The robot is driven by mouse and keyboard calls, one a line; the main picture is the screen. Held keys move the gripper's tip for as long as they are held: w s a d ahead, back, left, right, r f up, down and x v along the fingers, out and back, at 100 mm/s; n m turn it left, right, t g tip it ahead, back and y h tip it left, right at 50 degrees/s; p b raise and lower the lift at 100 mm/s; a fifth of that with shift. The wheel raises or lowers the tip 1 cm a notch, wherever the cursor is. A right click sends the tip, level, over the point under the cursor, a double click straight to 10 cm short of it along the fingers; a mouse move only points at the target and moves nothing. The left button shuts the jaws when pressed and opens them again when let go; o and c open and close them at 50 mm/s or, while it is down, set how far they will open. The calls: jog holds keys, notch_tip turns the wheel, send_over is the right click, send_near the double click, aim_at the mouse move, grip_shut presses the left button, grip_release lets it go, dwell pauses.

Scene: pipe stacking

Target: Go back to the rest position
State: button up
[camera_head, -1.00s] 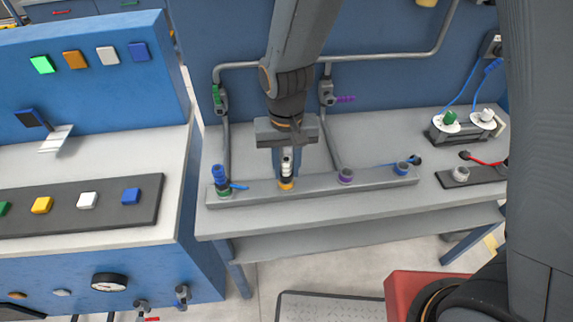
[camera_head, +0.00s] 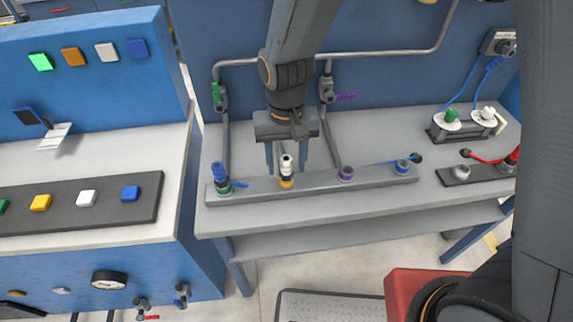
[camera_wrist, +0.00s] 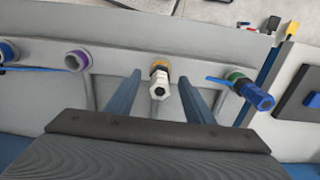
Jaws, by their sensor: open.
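My gripper (camera_head: 287,158) is open and empty, just behind and above the white-topped pipe piece (camera_head: 286,165) on the yellow-ringed socket (camera_head: 286,183). In the wrist view, the fingers of my gripper (camera_wrist: 161,92) stand apart on either side of the white piece (camera_wrist: 159,90), with no visible contact. A blue pipe piece (camera_head: 218,175) stands on the green-ringed socket (camera_head: 224,193) at the left end of the grey bar (camera_head: 316,185). The purple-ringed socket (camera_head: 345,174) and the blue-ringed socket (camera_head: 402,167) have nothing stacked on them.
A blue console (camera_head: 85,110) with coloured buttons stands at the left. Grey wall pipes with a green valve (camera_head: 216,92) and a purple valve (camera_head: 345,97) rise behind the bar. At the right are a small socket block (camera_head: 470,175) and plugs with blue cables (camera_head: 460,124).

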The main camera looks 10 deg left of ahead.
notch_tip(320, 180, up, 7)
jog(key=shift+f+b, duration=0.2)
jog(key=shift+b, duration=0.25)
jog(key=s+d+m+t, duration=0.1)
jog(key=s+d+m, duration=0.1)
jog(key=d, duration=2.2)
jog(key=shift+s+r+m, duration=0.15)
jog(key=shift+s+m, duration=0.1)
jog(key=shift+m, duration=0.05)
